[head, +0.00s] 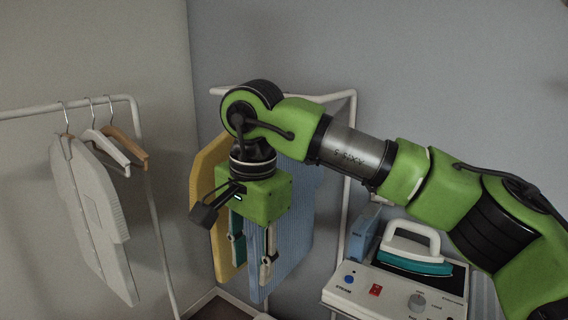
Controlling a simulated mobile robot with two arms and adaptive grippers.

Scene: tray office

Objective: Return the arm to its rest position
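My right arm (350,152) reaches in from the right edge, bends at the wrist and points its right gripper (252,262) downward. The two fingers are apart with nothing seen between them, so it is open. A blue striped garment (289,235) and a yellow garment (205,178) hang behind the gripper and are partly hidden by it. I cannot tell how far the fingers are from the cloth. My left gripper is not in view.
A white rail (352,130) stands behind the arm. On the left, another rail (146,185) holds a pale shirt (92,215) and bare hangers (112,150). An iron (412,250) sits on a white steam station (385,296) below the arm.

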